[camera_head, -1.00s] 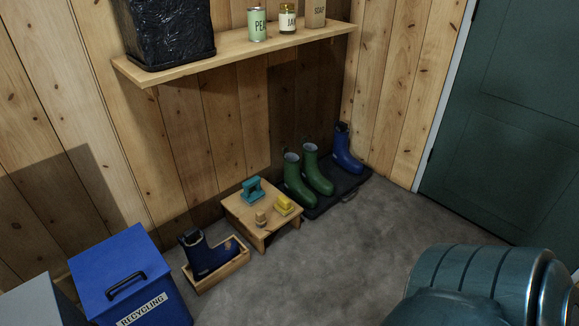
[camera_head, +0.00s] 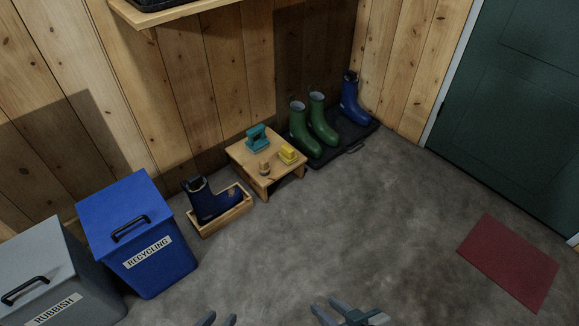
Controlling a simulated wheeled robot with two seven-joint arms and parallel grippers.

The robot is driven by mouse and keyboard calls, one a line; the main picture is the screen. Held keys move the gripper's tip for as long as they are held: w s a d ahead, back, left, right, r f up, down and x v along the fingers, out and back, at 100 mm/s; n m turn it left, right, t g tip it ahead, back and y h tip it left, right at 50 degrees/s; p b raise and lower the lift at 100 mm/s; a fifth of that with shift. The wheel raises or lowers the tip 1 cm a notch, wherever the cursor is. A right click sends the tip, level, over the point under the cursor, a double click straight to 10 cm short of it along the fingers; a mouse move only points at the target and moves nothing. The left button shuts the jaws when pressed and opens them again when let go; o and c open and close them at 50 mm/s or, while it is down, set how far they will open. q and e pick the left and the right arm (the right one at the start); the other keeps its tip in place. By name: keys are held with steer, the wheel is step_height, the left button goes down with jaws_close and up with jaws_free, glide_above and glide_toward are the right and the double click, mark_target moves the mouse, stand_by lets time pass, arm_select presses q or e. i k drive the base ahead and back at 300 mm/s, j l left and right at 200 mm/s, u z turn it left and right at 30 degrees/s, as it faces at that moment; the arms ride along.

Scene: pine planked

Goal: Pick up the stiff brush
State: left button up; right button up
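A low wooden stool (camera_head: 240,152) stands by the wall. On it are a teal object with a raised handle (camera_head: 257,138), a yellow block-like object (camera_head: 288,155) and a small tan and brown object (camera_head: 264,167). They are too small to tell surely which one is the stiff brush. My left gripper (camera_head: 218,319) shows at the bottom edge with its fingertips apart and nothing between them. My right gripper (camera_head: 349,311) is at the bottom edge too, open and empty. Both are well short of the stool, over the floor.
A blue boot (camera_head: 211,202) sits in a wooden tray (camera_head: 233,215) left of the stool. Green boots (camera_head: 303,132) and another blue boot (camera_head: 352,101) stand on a black mat (camera_head: 347,143). Recycling (camera_head: 148,254) and rubbish (camera_head: 45,275) bins stand left. A red mat (camera_head: 508,262) lies right. The middle floor is clear.

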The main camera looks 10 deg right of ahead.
mark_target(264, 168)
steer(key=i+u, duration=0.15)
steer(key=i, duration=0.45)
steer(key=i+l+u, duration=0.15)
steer(key=i, duration=0.45)
steer(key=i+l+u, duration=0.1)
steer(key=i, duration=0.5)
